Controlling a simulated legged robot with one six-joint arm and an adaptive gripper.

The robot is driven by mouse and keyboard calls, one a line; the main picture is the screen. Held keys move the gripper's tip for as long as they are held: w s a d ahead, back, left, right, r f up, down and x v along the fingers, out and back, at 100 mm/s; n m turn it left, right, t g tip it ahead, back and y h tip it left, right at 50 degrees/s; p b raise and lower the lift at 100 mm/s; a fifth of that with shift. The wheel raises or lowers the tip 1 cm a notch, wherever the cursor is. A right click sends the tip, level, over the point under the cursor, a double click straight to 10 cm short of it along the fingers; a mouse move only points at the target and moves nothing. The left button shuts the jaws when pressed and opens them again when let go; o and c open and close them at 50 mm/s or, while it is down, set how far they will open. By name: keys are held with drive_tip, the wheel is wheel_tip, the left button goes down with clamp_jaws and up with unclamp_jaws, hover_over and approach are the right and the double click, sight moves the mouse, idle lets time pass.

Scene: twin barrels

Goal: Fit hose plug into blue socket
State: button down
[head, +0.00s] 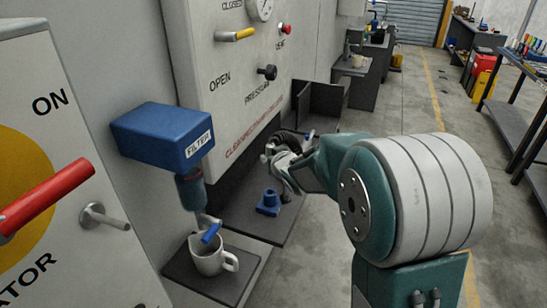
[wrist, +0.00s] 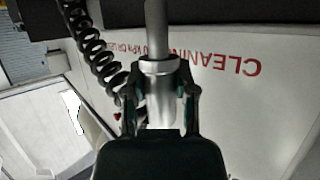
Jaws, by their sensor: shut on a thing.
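My gripper (head: 281,168) is shut on the hose plug, a smooth grey metal cylinder (wrist: 158,98) seen between both fingers in the wrist view (wrist: 158,88). A thinner grey shaft runs on from the plug to the top of that view. The blue socket (head: 268,203) stands upright on a dark shelf, a short blue cylinder on a wider base. In the head view my gripper is above and slightly right of the socket, apart from it. The socket does not show in the wrist view. The plug's tip is hard to make out in the head view.
A black coiled hose (wrist: 92,45) hangs beside the plug. The machine panel (head: 238,95) rises close behind my gripper. A white mug (head: 213,258) stands on a tray under the blue filter box (head: 165,135). The dark shelf (head: 237,212) is otherwise clear around the socket.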

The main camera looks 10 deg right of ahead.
sight(270, 174)
drive_tip(key=shift+a+f, duration=0.25)
drive_tip(key=shift+f, duration=0.3)
drive_tip(key=shift+a+f, duration=0.25)
drive_tip(key=shift+f, duration=0.25)
drive_tip(key=shift+d+f, duration=0.2)
drive_tip(key=shift+f, duration=0.45)
drive_tip(key=shift+d+f, duration=0.2)
drive_tip(key=shift+f, duration=0.85)
drive_tip(key=shift+a+f, duration=0.1)
drive_tip(key=shift+a, duration=0.05)
drive_tip(key=shift+s, duration=0.1)
drive_tip(key=shift+f, duration=2.4)
drive_tip(key=shift+c, duration=1.7)
unclamp_jaws()
